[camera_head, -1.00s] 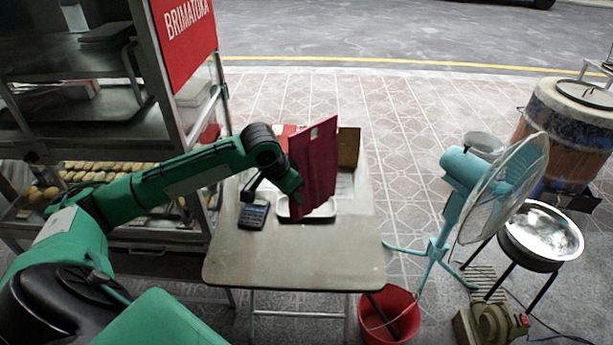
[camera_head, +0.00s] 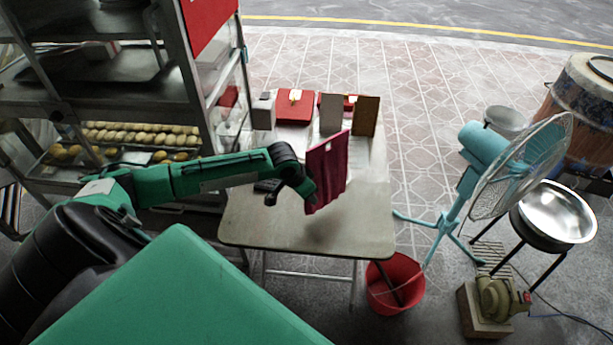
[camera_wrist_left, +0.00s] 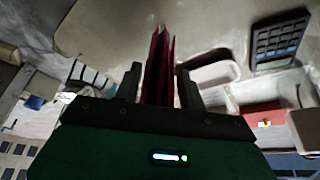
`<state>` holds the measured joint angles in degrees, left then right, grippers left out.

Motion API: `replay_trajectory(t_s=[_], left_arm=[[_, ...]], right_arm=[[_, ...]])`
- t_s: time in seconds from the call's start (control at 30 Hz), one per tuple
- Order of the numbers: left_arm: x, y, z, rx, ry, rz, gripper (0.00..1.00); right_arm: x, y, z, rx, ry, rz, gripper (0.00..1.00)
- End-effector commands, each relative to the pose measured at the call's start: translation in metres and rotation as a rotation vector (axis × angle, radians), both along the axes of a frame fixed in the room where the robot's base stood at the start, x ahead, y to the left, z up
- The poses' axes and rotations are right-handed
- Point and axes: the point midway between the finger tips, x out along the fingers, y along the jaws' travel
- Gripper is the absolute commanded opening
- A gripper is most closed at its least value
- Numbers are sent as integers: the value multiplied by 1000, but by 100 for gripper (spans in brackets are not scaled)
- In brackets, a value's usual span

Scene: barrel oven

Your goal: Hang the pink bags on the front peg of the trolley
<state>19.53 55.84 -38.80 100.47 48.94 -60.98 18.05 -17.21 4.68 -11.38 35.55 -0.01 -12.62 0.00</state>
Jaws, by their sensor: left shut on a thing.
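The pink bags (camera_head: 328,172) hang upright as a flat dark-pink stack above the table. In the left wrist view the bags (camera_wrist_left: 158,65) stand edge-on between the two fingers. My left gripper (camera_head: 309,190) is shut on them near their left edge; its fingers also show in the left wrist view (camera_wrist_left: 160,85). The trolley (camera_head: 205,110) stands at the left, a metal frame with shelves and a red sign. I cannot make out its front peg. My right gripper is not in view.
The folding table (camera_head: 300,232) holds a red box (camera_head: 296,106), brown boards (camera_head: 366,115) and a calculator (camera_wrist_left: 280,38). A red bucket (camera_head: 397,283) is under its right corner. A teal fan (camera_head: 483,150) stands to the right. The table's front is clear.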

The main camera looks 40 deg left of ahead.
Motion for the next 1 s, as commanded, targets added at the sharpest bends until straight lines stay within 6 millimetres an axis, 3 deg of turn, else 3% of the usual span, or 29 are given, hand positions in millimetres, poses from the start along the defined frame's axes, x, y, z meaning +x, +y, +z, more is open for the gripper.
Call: replay_trajectory(t_s=[0.27, 0.57, 0.6, 0.7, 1.0], left_arm=[[0, -1, -36, -1, 0, 1, 14], [0, -1, -39, -1, -1, 0, 14], [0, 0, -40, -1, 0, 0, 45], [0, 0, -39, -1, 0, 0, 62], [0, 0, -38, 0, 0, 0, 62]], right_arm=[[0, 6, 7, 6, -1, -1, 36], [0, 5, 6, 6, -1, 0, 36], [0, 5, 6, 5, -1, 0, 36], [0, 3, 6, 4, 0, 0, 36], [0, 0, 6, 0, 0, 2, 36]])
